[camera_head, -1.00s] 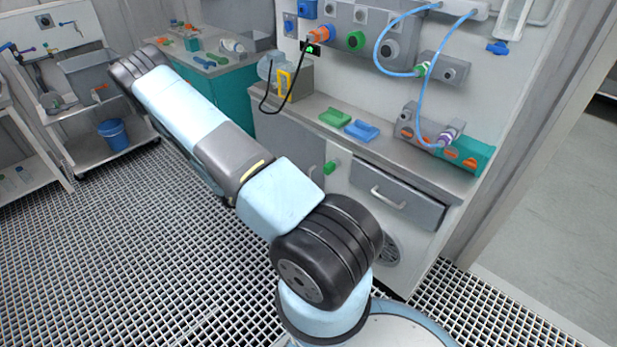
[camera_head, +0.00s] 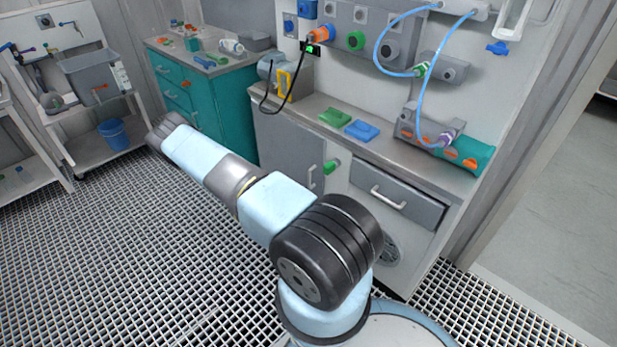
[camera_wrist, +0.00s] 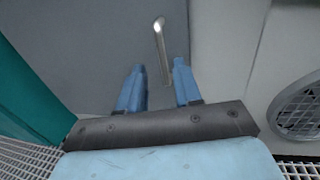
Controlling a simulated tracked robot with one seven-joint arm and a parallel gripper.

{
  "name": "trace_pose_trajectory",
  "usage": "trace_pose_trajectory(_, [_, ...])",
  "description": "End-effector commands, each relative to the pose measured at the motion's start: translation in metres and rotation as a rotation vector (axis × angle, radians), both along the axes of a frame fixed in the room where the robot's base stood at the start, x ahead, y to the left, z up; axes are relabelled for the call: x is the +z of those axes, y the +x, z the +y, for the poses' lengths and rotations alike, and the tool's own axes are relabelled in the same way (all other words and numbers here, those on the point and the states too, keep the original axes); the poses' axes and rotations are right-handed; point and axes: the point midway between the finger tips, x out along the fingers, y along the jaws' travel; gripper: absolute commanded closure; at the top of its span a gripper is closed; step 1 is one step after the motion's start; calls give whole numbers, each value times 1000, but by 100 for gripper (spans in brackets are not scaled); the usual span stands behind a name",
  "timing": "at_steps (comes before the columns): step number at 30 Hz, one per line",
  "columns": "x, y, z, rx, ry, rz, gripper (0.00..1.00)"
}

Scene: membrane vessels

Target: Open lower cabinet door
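The lower cabinet door (camera_head: 287,153) is a grey panel under the counter, left of the drawer. It looks shut. Its upright bar handle (camera_head: 311,178) is near the door's right edge, partly hidden by my arm in the head view. In the wrist view the grey door (camera_wrist: 85,45) fills the upper left, and the metal handle (camera_wrist: 161,50) runs down between my fingers. My gripper (camera_wrist: 160,72) is open, with one blue finger on each side of the handle's lower part. I cannot tell whether either finger touches it. My gripper is hidden in the head view.
A drawer (camera_head: 397,194) with a bar handle and a round vent (camera_head: 390,250) are to the door's right. A green knob (camera_head: 331,167) sits beside the door. A teal cabinet (camera_head: 232,110) stands to the left. The grated floor (camera_head: 110,255) is clear at left.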

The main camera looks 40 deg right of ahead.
Motion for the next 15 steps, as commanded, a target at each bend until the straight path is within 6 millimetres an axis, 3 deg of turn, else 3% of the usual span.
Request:
trace_pose_trajectory(9, [0,15,-55,-1,0,-2,66])
trace_pose_trajectory(15, [0,22,-79,-1,0,-1,66])
